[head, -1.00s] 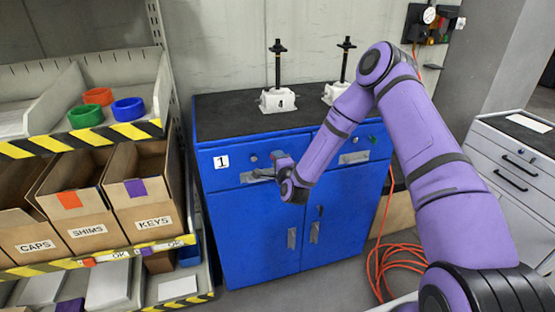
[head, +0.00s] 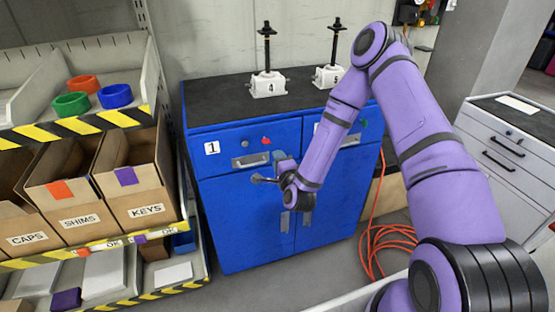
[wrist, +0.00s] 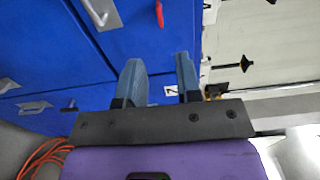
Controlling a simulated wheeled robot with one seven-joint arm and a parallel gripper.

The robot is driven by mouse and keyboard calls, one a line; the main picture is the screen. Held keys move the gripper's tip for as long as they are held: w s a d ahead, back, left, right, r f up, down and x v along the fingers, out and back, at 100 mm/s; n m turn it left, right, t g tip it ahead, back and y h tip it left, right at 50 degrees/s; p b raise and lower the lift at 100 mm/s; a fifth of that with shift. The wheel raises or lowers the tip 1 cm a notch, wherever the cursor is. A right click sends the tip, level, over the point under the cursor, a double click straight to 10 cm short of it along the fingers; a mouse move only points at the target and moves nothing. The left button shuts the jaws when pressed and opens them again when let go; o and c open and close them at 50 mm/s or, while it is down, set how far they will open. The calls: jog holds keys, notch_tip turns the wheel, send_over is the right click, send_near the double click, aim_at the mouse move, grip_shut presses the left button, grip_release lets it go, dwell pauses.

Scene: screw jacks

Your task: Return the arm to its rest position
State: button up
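My purple arm (head: 415,120) reaches up from the lower right, bends at a high elbow and folds down in front of the blue cabinet (head: 245,230). My gripper (head: 262,179) is in front of the cabinet doors, just below the left drawer handle (head: 250,160), and appears apart from it. In the wrist view the two grey-blue fingers (wrist: 158,70) stand apart with nothing between them. The blue cabinet front (wrist: 50,50) shows behind them.
Two white screw jacks (head: 268,85) (head: 328,76) stand on the cabinet's dark top. A shelf with labelled boxes (head: 140,190) and coloured rings (head: 115,96) is at the left. A grey drawer unit (head: 500,160) is at the right. Orange hose (head: 385,250) lies on the floor.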

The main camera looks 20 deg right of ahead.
jog(key=s+d+r+n+g+y, duration=0.1)
jog(key=s+r+n+g, duration=0.25)
jog(key=r+n, duration=0.6)
jog(key=s+d+r+n+g+y, duration=0.15)
jog(key=r+n+g, duration=0.25)
jog(key=r, duration=1)
jog(key=s+d+r+n+g, duration=0.1)
jog(key=s+r, duration=0.3)
jog(key=s, duration=0.6)
jog(key=s+d+r+n+g+h, duration=0.1)
jog(key=s+r, duration=0.4)
jog(key=s, duration=0.6)
jog(key=s+d+r+n+g+h, duration=0.1)
jog(key=s+r+n+g, duration=0.1)
jog(key=s, duration=0.9)
notch_tip(320, 180, up, 3)
jog(key=shift+d+f+n+g, duration=0.15)
jog(key=shift+d+n+g, duration=0.2)
jog(key=shift+g, duration=0.3)
jog(key=shift+o, duration=0.2)
jog(key=shift+h, duration=0.25)
